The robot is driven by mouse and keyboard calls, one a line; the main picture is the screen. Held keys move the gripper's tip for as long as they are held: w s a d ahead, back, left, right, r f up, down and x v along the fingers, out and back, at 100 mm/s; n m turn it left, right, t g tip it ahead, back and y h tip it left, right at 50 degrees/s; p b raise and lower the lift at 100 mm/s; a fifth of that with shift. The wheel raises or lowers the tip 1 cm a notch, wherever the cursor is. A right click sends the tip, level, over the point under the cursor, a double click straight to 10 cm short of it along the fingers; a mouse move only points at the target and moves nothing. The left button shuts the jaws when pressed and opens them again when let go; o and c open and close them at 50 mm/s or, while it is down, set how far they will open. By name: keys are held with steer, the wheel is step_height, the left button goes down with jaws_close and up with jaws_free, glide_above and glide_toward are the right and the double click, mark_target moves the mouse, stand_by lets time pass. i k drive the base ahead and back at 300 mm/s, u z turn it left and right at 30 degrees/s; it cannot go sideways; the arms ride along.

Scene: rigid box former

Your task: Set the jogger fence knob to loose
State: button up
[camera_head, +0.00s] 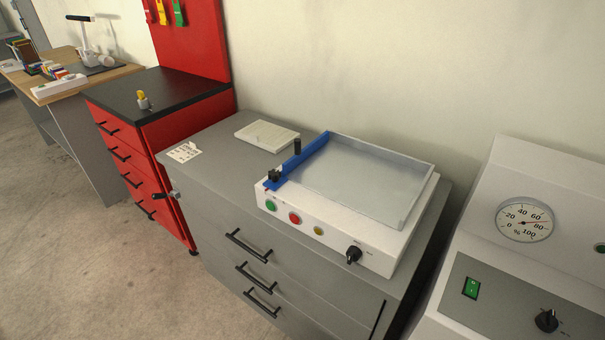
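The jogger (330,237) is a white machine with a shallow grey tray on top, standing on a grey drawer cabinet. A blue fence (310,155) runs along the tray's left side. A small black knob (275,175) sits at the fence's near end, and a black upright post (297,147) stands farther along it. Which of these is the fence knob, and its setting, I cannot tell. The jogger's front has green, red and yellow buttons and a black rotary knob (353,254) with tiny unreadable marks. My gripper is not in view.
The grey cabinet top (215,140) holds a pale flat block (267,135) and a white card (184,152). A machine with a gauge (524,220) stands at right. A red drawer cabinet (150,165) and a wooden table (70,75) are at left. Floor is clear at lower left.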

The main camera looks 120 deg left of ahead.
mark_target(274, 175)
steer(key=u, duration=3.8)
steer(key=k, duration=0.6)
steer(key=z, duration=0.05)
steer(key=i, duration=0.6)
steer(key=z, duration=0.1)
